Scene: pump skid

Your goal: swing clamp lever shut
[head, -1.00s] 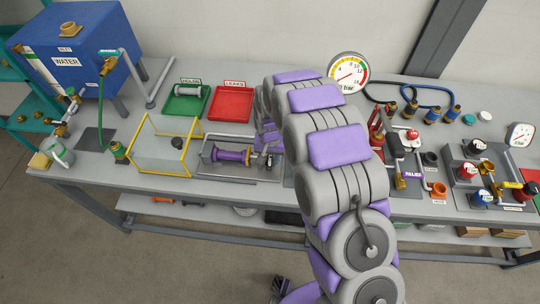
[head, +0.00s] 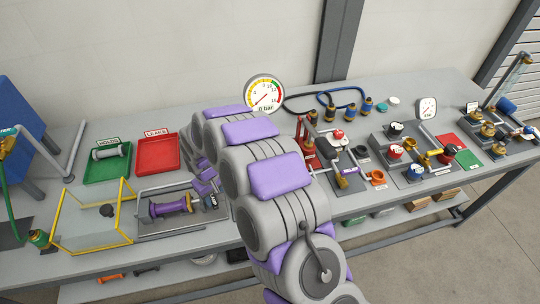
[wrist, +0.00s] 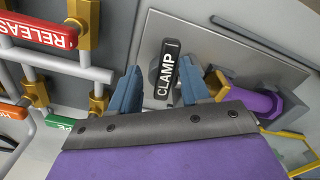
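The clamp lever (wrist: 166,74) is a black handle marked CLAMP in the wrist view. It stands over a grey plate (wrist: 215,50), beside a purple cylindrical part with a brass-coloured collar (wrist: 255,103). My gripper (wrist: 160,88) is open, with one blue finger on each side of the lever. A gap shows between the left finger and the lever; the right finger is very close to it, and contact cannot be told. In the head view the purple part (head: 172,205) lies in its grey fixture, and my arm hides most of the lever area and gripper.
In the wrist view a pipe frame with a red RELEASE handle (wrist: 40,30) is at left. In the head view a yellow-framed clear box (head: 95,220) stands left of the fixture. Green (head: 107,172) and red (head: 158,154) trays lie behind. Valves and hoses fill the right side.

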